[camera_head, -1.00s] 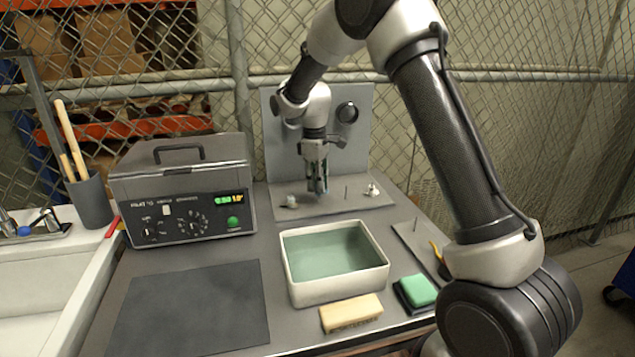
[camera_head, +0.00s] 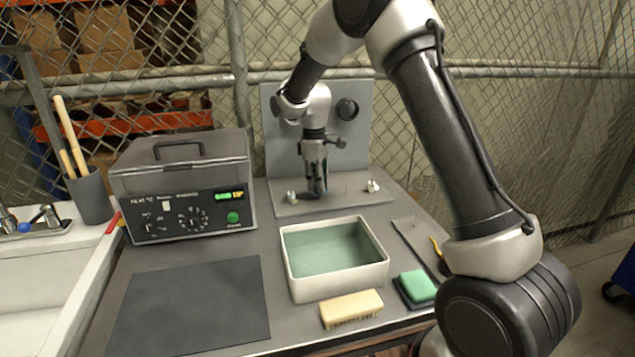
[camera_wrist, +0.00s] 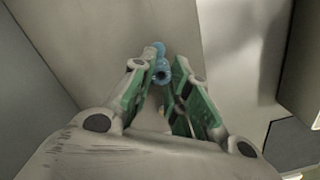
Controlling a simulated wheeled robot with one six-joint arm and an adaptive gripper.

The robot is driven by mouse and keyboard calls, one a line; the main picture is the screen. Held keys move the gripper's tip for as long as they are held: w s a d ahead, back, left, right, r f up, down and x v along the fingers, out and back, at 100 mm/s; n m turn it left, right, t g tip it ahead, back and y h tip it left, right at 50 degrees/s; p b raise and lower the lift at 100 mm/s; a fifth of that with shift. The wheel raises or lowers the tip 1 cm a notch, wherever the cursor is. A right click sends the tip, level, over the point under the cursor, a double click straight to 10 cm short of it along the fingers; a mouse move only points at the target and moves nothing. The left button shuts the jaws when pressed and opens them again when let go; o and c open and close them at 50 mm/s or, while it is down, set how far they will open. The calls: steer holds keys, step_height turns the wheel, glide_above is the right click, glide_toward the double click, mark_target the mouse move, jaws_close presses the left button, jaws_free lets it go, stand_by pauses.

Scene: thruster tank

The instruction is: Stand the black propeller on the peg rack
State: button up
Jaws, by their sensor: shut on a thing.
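The peg rack is a grey plate (camera_head: 350,203) with an upright grey back panel (camera_head: 285,130) at the rear of the bench. A thin peg shows on its right part, and small silver fittings sit at its left (camera_head: 291,197) and right (camera_head: 373,186). My gripper (camera_head: 319,188) points down low over the middle of the plate. In the wrist view its green-padded fingers (camera_wrist: 158,82) are shut on a small blue rounded part (camera_wrist: 160,68) with a dark hole. A dark flat shape (camera_head: 311,194) shows at the fingertips in the head view; I cannot tell whether it is the black propeller.
A white tub of greenish water (camera_head: 335,288) stands in front of the rack. A grey machine (camera_head: 187,187) is at left, a dark mat (camera_head: 190,308) front left. A tan block (camera_head: 351,308) and green sponge (camera_head: 418,286) lie in front.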

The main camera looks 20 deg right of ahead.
steer(key=shift+f, duration=0.7)
stand_by(0.3)
steer(key=o, duration=0.9)
steer(key=shift+r, duration=0.15)
steer(key=shift+r, duration=3.9)
